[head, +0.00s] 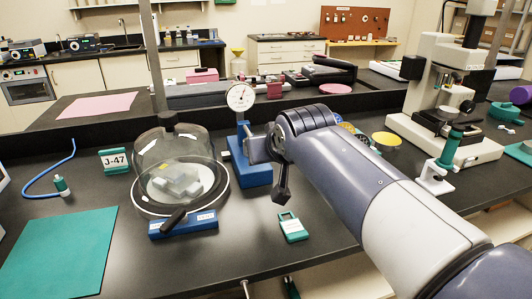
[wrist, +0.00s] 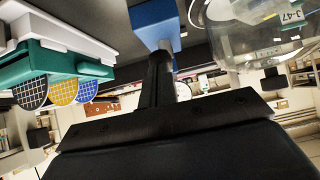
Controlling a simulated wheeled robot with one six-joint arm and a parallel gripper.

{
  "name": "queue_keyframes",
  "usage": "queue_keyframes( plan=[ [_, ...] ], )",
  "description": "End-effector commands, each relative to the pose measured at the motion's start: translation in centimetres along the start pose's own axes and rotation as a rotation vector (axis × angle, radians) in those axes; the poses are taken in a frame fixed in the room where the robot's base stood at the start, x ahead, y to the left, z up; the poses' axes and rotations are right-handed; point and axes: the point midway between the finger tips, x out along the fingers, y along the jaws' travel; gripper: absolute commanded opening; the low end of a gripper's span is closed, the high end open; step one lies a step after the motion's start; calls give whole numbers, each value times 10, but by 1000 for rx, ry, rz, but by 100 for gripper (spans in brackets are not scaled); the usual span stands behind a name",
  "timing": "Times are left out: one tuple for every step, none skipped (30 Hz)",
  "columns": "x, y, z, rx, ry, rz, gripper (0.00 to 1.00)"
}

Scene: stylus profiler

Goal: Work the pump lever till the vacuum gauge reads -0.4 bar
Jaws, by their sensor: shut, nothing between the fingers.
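The vacuum gauge (head: 240,97) is a round white dial atop a blue stand (head: 252,172). Its needle is thin and its reading is too small to tell. The blue stand also shows in the wrist view (wrist: 155,18), which is upside down. My gripper (head: 252,146) is shut and empty, close in front of the stand below the gauge. It also shows in the wrist view (wrist: 160,72), pointing towards the stand. I cannot make out a pump lever clearly there; my gripper may hide it. I cannot tell whether they touch.
A white instrument (head: 440,80) stands right.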

Motion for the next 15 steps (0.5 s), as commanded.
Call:
queue_keyframes(
  plan=[
    [-13,0,0,0,7,-1,0],
    [-19,0,0,0,8,-1,0],
    [-27,0,1,0,8,-1,0],
    [-34,0,1,0,9,-1,0],
    [-39,0,2,1,8,-1,0],
    [-47,0,2,1,9,-1,0],
    [-52,0,2,1,9,-1,0],
    [-57,0,3,1,8,-1,0],
    [-63,0,3,1,9,-1,0],
    [-67,0,3,1,8,-1,0],
    [-71,0,4,1,8,-1,0],
    [-75,0,4,1,9,-1,0],
    [-77,0,4,1,8,-1,0],
    [-79,0,4,1,8,-1,0],
    [-82,0,5,1,7,-1,0]
  ],
)
